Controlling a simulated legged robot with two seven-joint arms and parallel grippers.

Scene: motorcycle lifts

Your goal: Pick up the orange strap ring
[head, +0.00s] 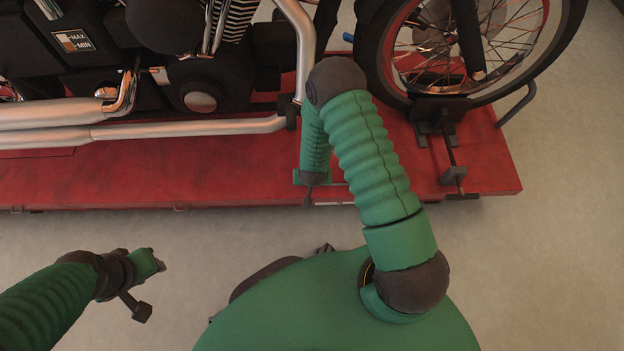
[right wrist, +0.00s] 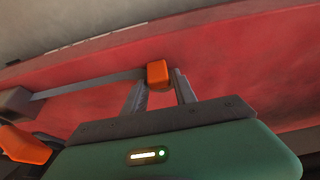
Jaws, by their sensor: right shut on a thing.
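In the right wrist view, the orange strap ring (right wrist: 157,72) shows as a small orange block at the tips of my right gripper (right wrist: 161,84). The two grey fingers are shut on it, one on each side. A grey strap or bar (right wrist: 90,84) runs left from it. In the head view, my right gripper (head: 309,193) is at the front edge of the red lift, and the ring cannot be made out there. My left gripper (head: 158,261) hangs over the floor at lower left, away from the lift. Its fingers are too small to read.
The red lift platform (head: 240,177) spans the upper part of the head view. A motorcycle (head: 200,90) stands on it, with its wheel (head: 377,55) at a dark clamp (head: 440,115). Another orange part (right wrist: 24,145) shows at lower left in the wrist view. Floor (head: 560,240) at right is clear.

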